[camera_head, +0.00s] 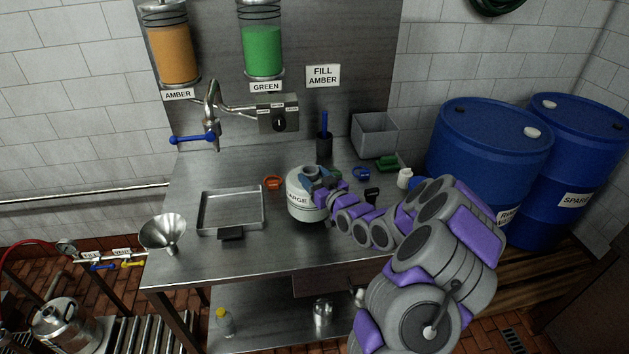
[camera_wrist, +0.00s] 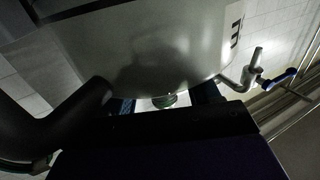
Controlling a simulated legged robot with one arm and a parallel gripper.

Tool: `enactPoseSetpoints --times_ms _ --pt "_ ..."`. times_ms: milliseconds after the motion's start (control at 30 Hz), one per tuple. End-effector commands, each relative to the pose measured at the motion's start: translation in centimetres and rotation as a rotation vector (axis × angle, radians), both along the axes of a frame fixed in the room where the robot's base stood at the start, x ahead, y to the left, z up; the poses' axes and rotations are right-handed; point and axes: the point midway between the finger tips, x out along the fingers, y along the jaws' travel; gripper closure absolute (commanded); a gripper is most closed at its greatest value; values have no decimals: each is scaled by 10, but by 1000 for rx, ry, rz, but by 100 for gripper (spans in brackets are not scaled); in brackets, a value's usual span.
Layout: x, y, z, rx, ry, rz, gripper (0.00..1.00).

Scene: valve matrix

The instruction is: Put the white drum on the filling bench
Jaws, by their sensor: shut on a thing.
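The white drum (camera_head: 303,208) has a dark-lettered label, partly hidden, ending in "ARGE". It is upright at the middle of the steel filling bench (camera_head: 260,258), to the right of a shallow tray. My gripper (camera_head: 318,180) reaches it from the right and is shut on its top part. In the wrist view the drum's pale body (camera_wrist: 150,50) fills the upper middle, close to the fingers. I cannot tell whether the drum's base touches the bench top.
A metal tray (camera_head: 202,214) and a funnel (camera_head: 163,233) are on the left. A tap with a blue lever (camera_head: 192,138) stands behind. An orange-red ring (camera_head: 273,183), a dark cup (camera_head: 324,146), a grey bin (camera_head: 375,134) and a white bottle (camera_head: 404,178) are near. Blue barrels (camera_head: 487,140) stand right.

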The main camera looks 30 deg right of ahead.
Motion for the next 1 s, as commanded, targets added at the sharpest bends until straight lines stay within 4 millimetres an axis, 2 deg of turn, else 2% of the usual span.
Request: enactPoseSetpoints --times_ms 233,600,633,867,1000 --pt "0 2 -30 -2 -3 0 100" --pt "-1 1 -33 -1 -3 0 100" --pt "-1 0 -34 0 -1 0 37" --pt "0 0 -35 1 1 0 15" --pt "0 1 -36 1 2 0 13"
